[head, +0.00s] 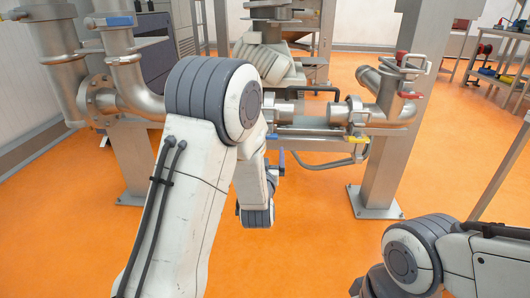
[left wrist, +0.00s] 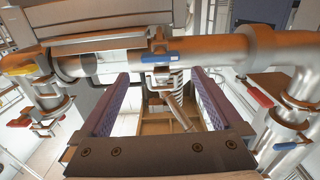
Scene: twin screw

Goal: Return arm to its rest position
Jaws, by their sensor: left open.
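My left arm (head: 200,190) rises from the bottom of the head view and bends down at its large grey joint in front of the steel pipework. Its gripper cannot be made out clearly there. In the left wrist view my left gripper (left wrist: 160,76) is open, with its two purple fingers wide apart. No object is held between them. A horizontal steel pipe (left wrist: 205,50) with a blue-handled valve (left wrist: 174,57) runs across beyond the fingertips. My right arm (head: 410,255) shows at the lower right of the head view; its gripper is out of view.
Steel posts (head: 385,150) stand right of my left arm. A pipe elbow with red handles (head: 390,90) joins the right post. A flanged pipe (head: 130,85) stands at the left. A workbench (head: 500,70) is far right. Orange floor (head: 310,250) is clear between my arms.

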